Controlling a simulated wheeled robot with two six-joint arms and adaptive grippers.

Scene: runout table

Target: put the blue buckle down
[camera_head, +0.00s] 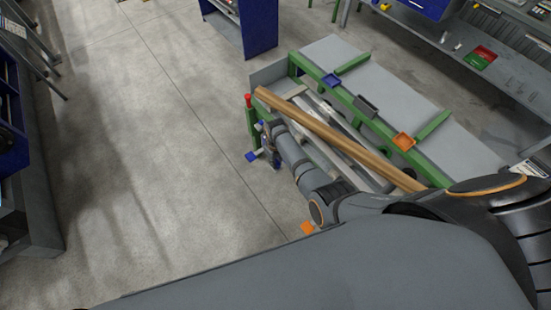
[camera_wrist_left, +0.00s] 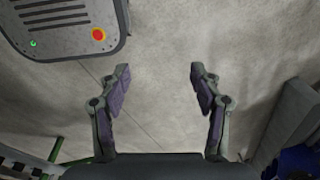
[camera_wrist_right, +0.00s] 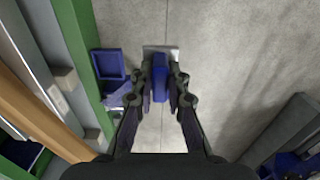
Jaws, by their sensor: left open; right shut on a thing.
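The blue buckle (camera_wrist_right: 160,78) shows in the right wrist view, upright in the picture, with a pale grey flat piece at its far end. I cannot tell whether that piece belongs to it. My right gripper (camera_wrist_right: 160,88) is shut on the buckle, over the floor just outside the table's green rail. In the head view the right gripper (camera_head: 269,150) is at the table's near left side, and the buckle is hard to make out there. My left gripper (camera_wrist_left: 160,72) is open and empty above bare floor; it is not visible in the head view.
A blue tray (camera_head: 251,157) is beside the right gripper, also in the right wrist view (camera_wrist_right: 108,65). An orange tray (camera_head: 307,228) is nearer. Blue (camera_head: 331,80), grey (camera_head: 367,104) and orange trays (camera_head: 403,141) line the far rail. A wooden beam (camera_head: 330,133) lies along the table.

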